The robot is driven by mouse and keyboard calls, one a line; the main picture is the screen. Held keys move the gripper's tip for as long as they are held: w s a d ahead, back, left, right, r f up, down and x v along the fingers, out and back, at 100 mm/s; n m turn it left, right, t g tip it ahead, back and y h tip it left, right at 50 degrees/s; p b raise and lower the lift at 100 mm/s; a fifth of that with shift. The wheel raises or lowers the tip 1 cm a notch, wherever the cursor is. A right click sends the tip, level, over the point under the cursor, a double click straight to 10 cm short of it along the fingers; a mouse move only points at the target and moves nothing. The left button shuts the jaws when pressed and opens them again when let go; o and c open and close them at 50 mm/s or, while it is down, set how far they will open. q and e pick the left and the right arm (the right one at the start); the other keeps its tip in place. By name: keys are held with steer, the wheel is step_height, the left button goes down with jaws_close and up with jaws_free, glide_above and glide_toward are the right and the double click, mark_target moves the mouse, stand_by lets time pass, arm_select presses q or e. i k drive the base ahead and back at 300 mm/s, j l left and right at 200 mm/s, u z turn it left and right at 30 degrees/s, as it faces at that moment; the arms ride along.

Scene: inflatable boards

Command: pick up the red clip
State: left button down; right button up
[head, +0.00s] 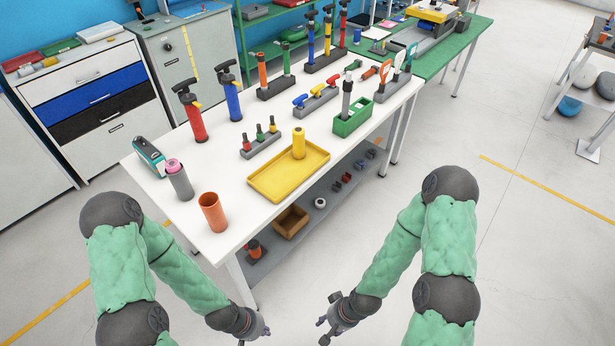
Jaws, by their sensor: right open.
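A small red clip-like piece (332,84) sits at the far right end of a grey rack (322,103) on the white table. A yellow piece (316,92) and a blue piece (300,100) of similar shape sit in the same rack to its left. At this size I cannot be sure it is a clip. My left gripper (262,332) is low at the bottom of the view, in front of the table; its jaws are too small to read. My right gripper (325,328) is open and empty, also low in front of the table, far from the rack.
The white table (222,238) holds a yellow tray (262,193) with a yellow cylinder, a green box (352,122), an orange cup (213,212), a pink-topped bottle (180,180) and several pumps. A lower shelf (285,249) carries small parts.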

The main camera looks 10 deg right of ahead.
mark_target(346, 178)
steer(key=i+l+u, duration=0.15)
steer(key=l+u, duration=0.25)
steer(key=i+l+u, duration=0.1)
steer(key=l+u, duration=0.3)
steer(key=i+l+u, duration=0.1)
steer(key=l+u, duration=0.7)
steer(key=l, duration=0.55)
steer(key=k+l+u, duration=0.1)
steer(key=l, duration=0.45)
steer(key=k+l, duration=0.1)
steer(key=l, duration=0.4)
steer(key=k+l+u, duration=0.15)
steer(key=l, duration=0.95)
steer(key=k+u, duration=0.05)
